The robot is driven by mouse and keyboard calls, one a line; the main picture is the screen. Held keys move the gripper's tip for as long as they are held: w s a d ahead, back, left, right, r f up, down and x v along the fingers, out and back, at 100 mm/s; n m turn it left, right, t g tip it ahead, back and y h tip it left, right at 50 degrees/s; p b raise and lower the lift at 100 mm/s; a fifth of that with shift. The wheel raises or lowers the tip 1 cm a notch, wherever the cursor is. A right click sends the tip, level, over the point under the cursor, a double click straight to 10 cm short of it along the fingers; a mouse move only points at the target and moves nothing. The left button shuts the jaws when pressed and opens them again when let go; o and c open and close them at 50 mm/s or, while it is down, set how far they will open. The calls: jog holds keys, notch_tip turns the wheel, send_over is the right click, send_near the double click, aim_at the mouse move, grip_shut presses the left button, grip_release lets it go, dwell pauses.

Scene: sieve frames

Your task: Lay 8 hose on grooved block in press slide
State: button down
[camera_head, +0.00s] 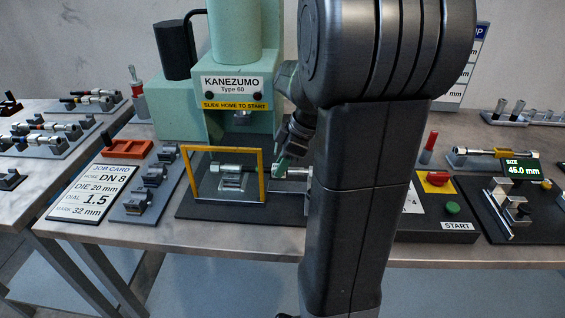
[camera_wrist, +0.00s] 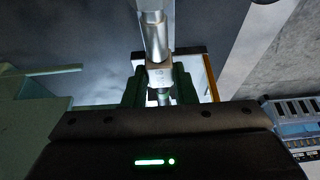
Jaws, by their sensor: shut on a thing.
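My gripper (camera_head: 283,163) is at the right end of the press slide, partly hidden behind my arm. It is shut on the hose (camera_head: 232,169), a short piece with silver metal ends. The hose lies level across the grooved block (camera_head: 231,182), seen through the yellow-framed clear guard. I cannot tell whether it touches the groove. In the wrist view my dark green fingers (camera_wrist: 160,97) close on the hose's silver fitting (camera_wrist: 157,42), which runs up out of view. The far end below the fingers is mostly hidden.
The green press (camera_head: 235,110) stands behind the guard (camera_head: 262,175). A job card (camera_head: 93,192) reading DN 8 and a rack of dark die blocks (camera_head: 145,195) are at left. A START box (camera_head: 437,208) and a gauge stand (camera_head: 515,210) are at right. The left table holds more hoses (camera_head: 45,137).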

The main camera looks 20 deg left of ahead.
jog(key=shift+f+b, duration=0.35)
jog(key=shift+f, duration=0.05)
jog(key=c, duration=1.1)
grip_release()
jog(key=v, duration=1.3)
jog(key=shift+d+r, duration=0.2)
jog(key=shift+r, duration=0.15)
jog(key=shift+f, duration=0.1)
jog(key=x, duration=1.3)
jog(key=shift+a+f, duration=0.2)
jog(key=shift+f, duration=0.15)
jog(key=shift+r, duration=0.3)
